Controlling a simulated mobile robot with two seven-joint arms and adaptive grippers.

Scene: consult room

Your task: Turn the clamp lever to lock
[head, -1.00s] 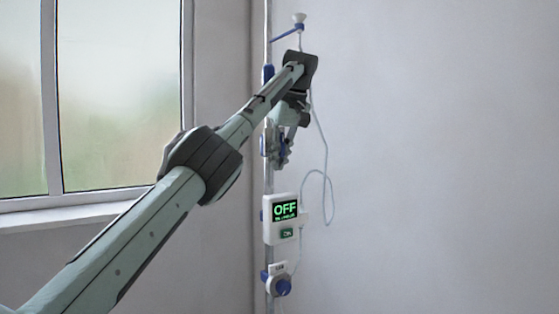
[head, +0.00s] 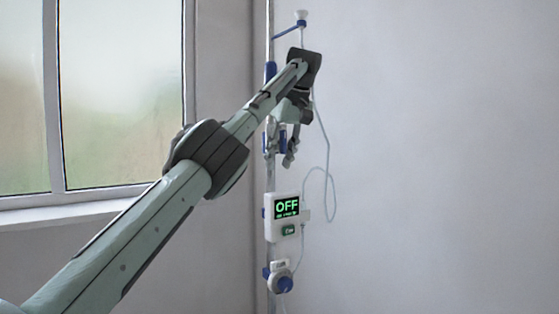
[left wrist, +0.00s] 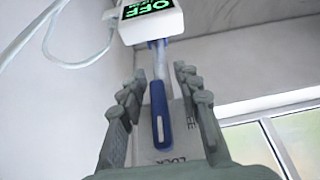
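The clamp lever (left wrist: 161,115) is a blue bar with a pale slot. In the left wrist view it stands between my left gripper's fingers (left wrist: 160,108), with a visible gap on each side. A pale plate (left wrist: 175,148) behind it bears the word LOCK near the bottom. In the head view my left gripper (head: 281,145) is at the pole, above the white display box (head: 270,219). Its fingers are apart, with blue showing between them; the arm and gripper hide much of the clamp. My right gripper is not in view.
The box reads OFF. It also shows at the top of the left wrist view (left wrist: 150,24). A thin tube (head: 329,190) loops right of the pole (head: 270,178). A round blue-and-white unit (head: 281,278) sits below the box. A window (head: 120,95) is left; the right wall is bare.

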